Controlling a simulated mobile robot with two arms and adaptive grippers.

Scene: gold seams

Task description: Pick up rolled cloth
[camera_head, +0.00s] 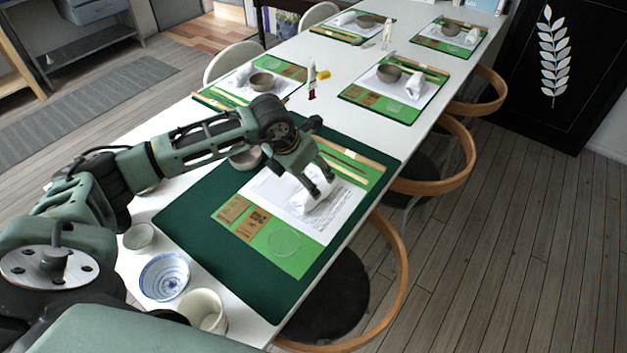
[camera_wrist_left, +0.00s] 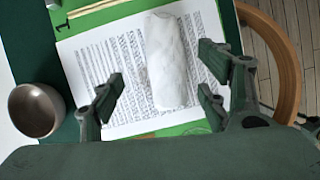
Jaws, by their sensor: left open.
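A white rolled cloth (camera_head: 318,206) lies on a printed white sheet (camera_head: 262,196) on the green place mat nearest me. My left gripper (camera_head: 318,187) is above the cloth and hides part of it in the head view. In the left wrist view the rolled cloth (camera_wrist_left: 168,60) lies between the lines of the two spread fingers, nearer the right one. The left gripper (camera_wrist_left: 160,92) is open and empty. My right gripper does not show in either view.
A grey-brown bowl (camera_wrist_left: 37,109) stands left of the sheet. A clear round dish (camera_head: 284,243) lies on the mat's green part. A blue-striped bowl (camera_head: 165,276) and a pale cup (camera_head: 203,310) stand at the near table edge. Wooden-backed chairs (camera_head: 400,270) line the right side.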

